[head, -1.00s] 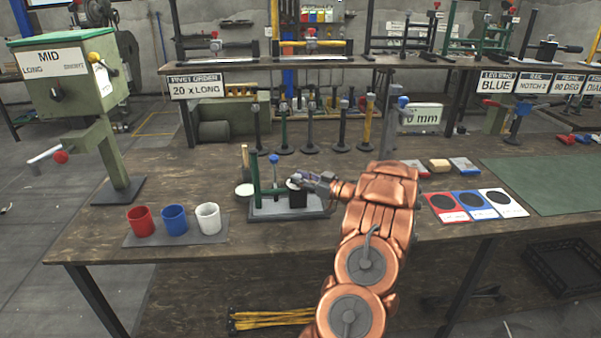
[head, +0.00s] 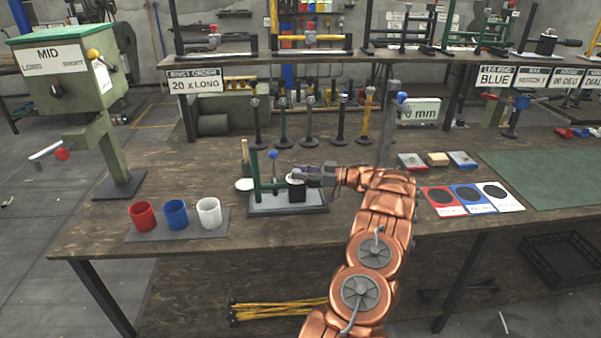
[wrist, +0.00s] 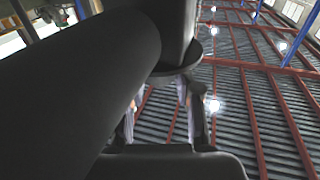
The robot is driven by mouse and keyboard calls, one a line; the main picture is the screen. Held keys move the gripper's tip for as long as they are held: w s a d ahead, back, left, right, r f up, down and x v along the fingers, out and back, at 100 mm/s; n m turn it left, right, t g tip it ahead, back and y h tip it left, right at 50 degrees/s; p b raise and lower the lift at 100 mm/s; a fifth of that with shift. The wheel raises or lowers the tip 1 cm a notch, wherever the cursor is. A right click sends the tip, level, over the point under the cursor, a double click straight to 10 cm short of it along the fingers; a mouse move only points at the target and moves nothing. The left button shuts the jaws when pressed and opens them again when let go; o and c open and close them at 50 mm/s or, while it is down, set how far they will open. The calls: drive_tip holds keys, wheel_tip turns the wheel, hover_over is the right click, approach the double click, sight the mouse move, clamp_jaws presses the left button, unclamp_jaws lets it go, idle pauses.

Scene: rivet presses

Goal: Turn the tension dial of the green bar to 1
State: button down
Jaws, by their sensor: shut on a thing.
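The small press with the green bar (head: 272,186) stands on a grey base plate (head: 262,209) on the bench, left of my arm. It has a green upright at its left, a blue-knobbed lever (head: 273,156) and a black block (head: 297,193) at its right. My gripper (head: 297,175) is shut at the top of this block, beside a pale round part. In the wrist view my fingers (wrist: 166,100) close around a dark part with a round flange (wrist: 178,72). The dial's marks and pointer cannot be read.
Red, blue and white cups (head: 176,214) stand at the front left. Several upright posts (head: 311,125) stand behind the press. Coloured cards (head: 468,198) and a green mat (head: 545,182) lie to the right. A rack shelf (head: 330,61) spans the back.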

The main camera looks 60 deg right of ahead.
drive_tip(key=shift+y, duration=0.3)
idle(0.5)
drive_tip(key=c, duration=0.8)
unclamp_jaws()
drive_tip(key=shift+v, duration=5.95)
drive_tip(key=shift+d+r, duration=0.1)
